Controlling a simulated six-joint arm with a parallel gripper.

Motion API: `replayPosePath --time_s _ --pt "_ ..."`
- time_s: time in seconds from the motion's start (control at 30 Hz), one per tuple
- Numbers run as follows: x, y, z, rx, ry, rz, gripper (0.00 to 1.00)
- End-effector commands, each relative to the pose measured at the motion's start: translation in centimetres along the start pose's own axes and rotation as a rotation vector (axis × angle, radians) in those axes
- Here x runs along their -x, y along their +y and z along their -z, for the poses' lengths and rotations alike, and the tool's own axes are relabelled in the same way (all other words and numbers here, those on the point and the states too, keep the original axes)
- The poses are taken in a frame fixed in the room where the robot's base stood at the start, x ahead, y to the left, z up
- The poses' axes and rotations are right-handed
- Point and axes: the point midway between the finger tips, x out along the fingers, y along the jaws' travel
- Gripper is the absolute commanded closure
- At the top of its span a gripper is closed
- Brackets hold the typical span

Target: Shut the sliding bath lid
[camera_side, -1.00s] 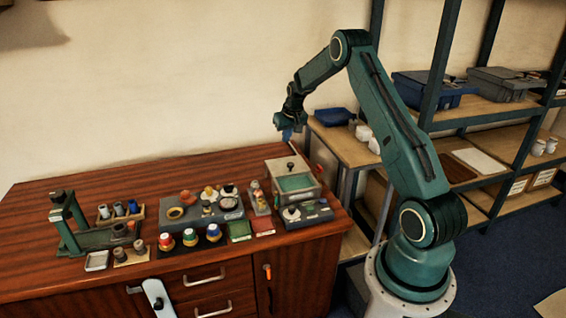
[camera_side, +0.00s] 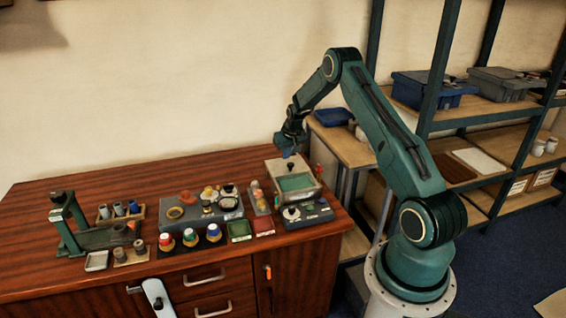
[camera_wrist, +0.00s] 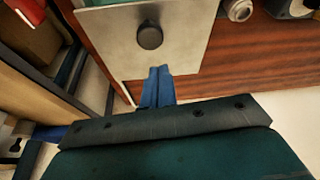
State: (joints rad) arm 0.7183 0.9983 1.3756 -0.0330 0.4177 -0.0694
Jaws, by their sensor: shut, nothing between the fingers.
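The bath (camera_side: 312,193) is a grey box at the right end of the bench, with green liquid showing in its open top. Its lid (camera_wrist: 185,50) is a pale flat metal plate with a dark round knob (camera_wrist: 149,36). In the side view the lid (camera_side: 279,163) lies slid toward the back, leaving the green part uncovered. My gripper (camera_wrist: 159,70) has blue fingers pressed together and empty. They overlap the lid's rear edge in the wrist view, behind the knob. In the side view my gripper (camera_side: 287,154) is low at the lid's back; I cannot tell whether it touches.
A dark control box with a pale knob (camera_side: 292,214) stands in front of the bath. A grey block with several small parts (camera_side: 200,207) stands to the left, with three coloured-capped jars (camera_side: 190,237) before it. Shelving (camera_side: 440,80) stands at the right.

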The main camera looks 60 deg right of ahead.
Motion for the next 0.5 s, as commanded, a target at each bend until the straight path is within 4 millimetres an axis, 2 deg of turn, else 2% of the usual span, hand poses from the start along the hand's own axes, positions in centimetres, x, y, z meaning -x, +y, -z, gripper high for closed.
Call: replayPosePath --time_s 0.2,0.5 --pt "0.2 0.0 -1.2 0.0 0.0 0.0 1.0" --pt "0.3 0.0 -1.6 0.0 0.001 0.0 1.0"
